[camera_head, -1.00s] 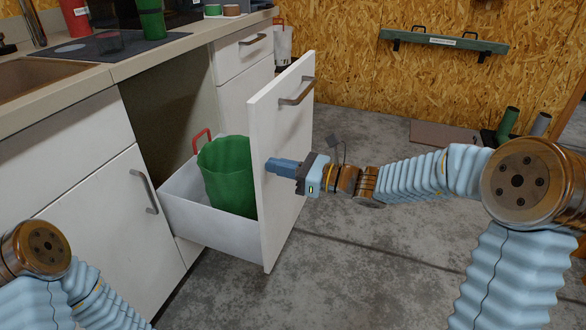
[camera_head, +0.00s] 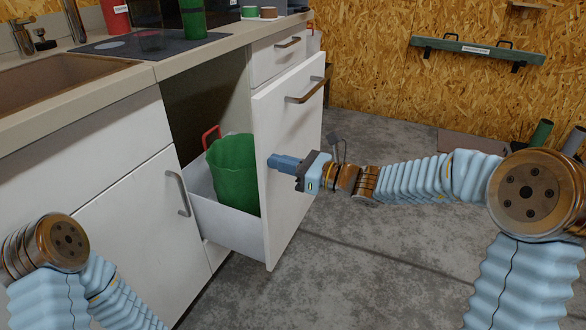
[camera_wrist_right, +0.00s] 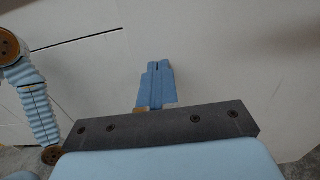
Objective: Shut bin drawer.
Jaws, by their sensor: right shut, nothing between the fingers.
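The bin drawer (camera_head: 288,150) is part way out of the white cabinet, with its tall white front facing right and a bar handle (camera_head: 306,92) near the top. A green bin (camera_head: 234,175) with a red handle (camera_head: 210,133) stands inside the drawer. My right gripper (camera_head: 272,162) is shut and empty, its fingertips at the drawer front below the handle. In the right wrist view the shut fingers (camera_wrist_right: 157,80) point at the white panel; I cannot tell whether they touch it. My left arm shows at the lower left, but its gripper is out of view.
A closed cabinet door (camera_head: 130,215) with a handle is left of the drawer. A small drawer (camera_head: 280,55) is above and behind it. The counter (camera_head: 150,75) carries a sink and several containers. The grey floor (camera_head: 380,260) right of the drawer is clear.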

